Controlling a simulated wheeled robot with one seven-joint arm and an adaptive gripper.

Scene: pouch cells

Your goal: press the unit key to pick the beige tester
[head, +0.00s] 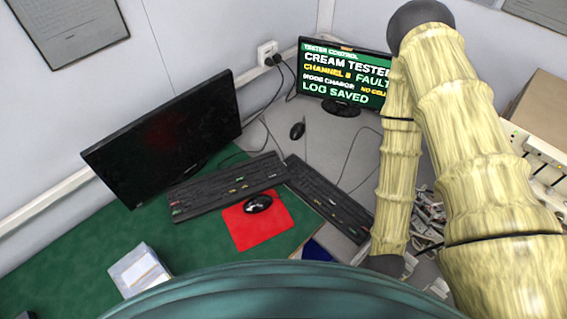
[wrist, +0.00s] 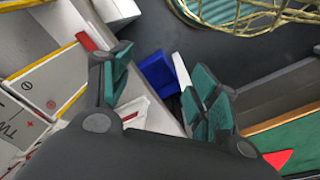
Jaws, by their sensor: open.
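The tester control screen (head: 345,75) stands at the back. It reads "CREAM TESTER", channel "FAULT", mode charge, "LOG SAVED"; my arm covers its right end. A black keyboard (head: 330,198) lies in front of it on the grey top, and a second keyboard (head: 228,187) with a few coloured keys lies left of it. I cannot make out which key is the unit key. A cream-coloured device (head: 540,160) at the right edge is partly hidden by my arm; I cannot tell if it is the beige tester. My gripper (wrist: 160,92) is open and empty, apart from both keyboards.
A dark monitor (head: 165,135) stands at left. A black mouse (head: 258,203) rests on a red pad (head: 272,222); another mouse (head: 297,130) lies farther back. Below my gripper are a blue box (wrist: 157,74) and white cells marked plus and minus (wrist: 45,90).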

